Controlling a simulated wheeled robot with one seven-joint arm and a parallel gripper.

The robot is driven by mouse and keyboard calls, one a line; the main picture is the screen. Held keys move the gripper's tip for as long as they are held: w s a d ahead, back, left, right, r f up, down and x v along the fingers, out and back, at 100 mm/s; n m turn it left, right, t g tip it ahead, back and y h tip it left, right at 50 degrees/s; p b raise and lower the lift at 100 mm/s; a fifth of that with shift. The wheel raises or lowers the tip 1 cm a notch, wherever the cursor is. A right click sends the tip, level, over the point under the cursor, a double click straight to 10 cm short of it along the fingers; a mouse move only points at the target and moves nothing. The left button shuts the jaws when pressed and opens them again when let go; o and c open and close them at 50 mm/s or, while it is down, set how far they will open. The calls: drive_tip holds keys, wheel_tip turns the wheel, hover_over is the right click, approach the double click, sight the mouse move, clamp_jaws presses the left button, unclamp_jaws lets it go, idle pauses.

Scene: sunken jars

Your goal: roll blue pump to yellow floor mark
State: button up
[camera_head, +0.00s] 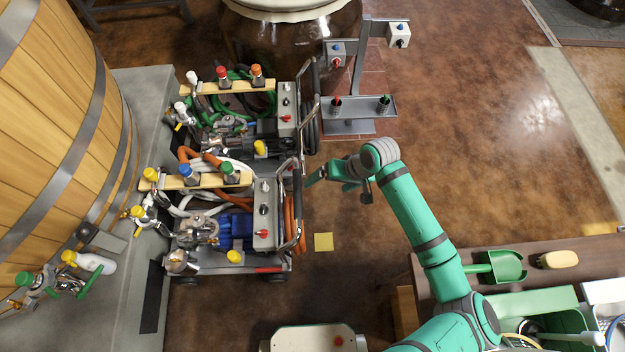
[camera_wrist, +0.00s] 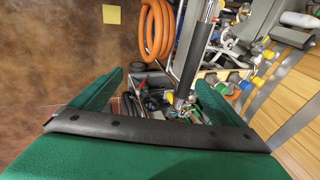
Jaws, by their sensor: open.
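The blue pump (camera_head: 236,231) sits on a wheeled cart with a grey control box and an upright tubular handle (camera_head: 300,225) on its right side. The yellow floor mark (camera_head: 323,242) is a small square on the brown floor, just right of that cart; it also shows at the top of the wrist view (camera_wrist: 112,14). My gripper (camera_head: 328,182) is open and empty, just right of the handles of the two carts. In the wrist view, a dark handle bar (camera_wrist: 190,50) runs towards the space between the open fingers (camera_wrist: 160,82); I cannot tell whether they straddle it.
A second, dark pump cart (camera_head: 245,135) stands directly behind, with green hoses. Orange hose (camera_wrist: 158,28) hangs by the blue pump's cart. A wooden vat (camera_head: 60,120) on a grey plinth is left. A metal stand (camera_head: 358,108) is behind, a bench (camera_head: 550,250) right. Floor around the mark is clear.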

drive_tip(key=g+y, duration=0.1)
drive_tip(key=g, duration=0.1)
approach(300, 192)
drive_tip(key=f, duration=0.2)
drive_tip(key=x, duration=0.5)
drive_tip(key=a+x, duration=0.1)
drive_tip(key=x, duration=0.4)
drive_tip(key=shift+r, duration=0.15)
drive_tip(key=shift+c, duration=0.6)
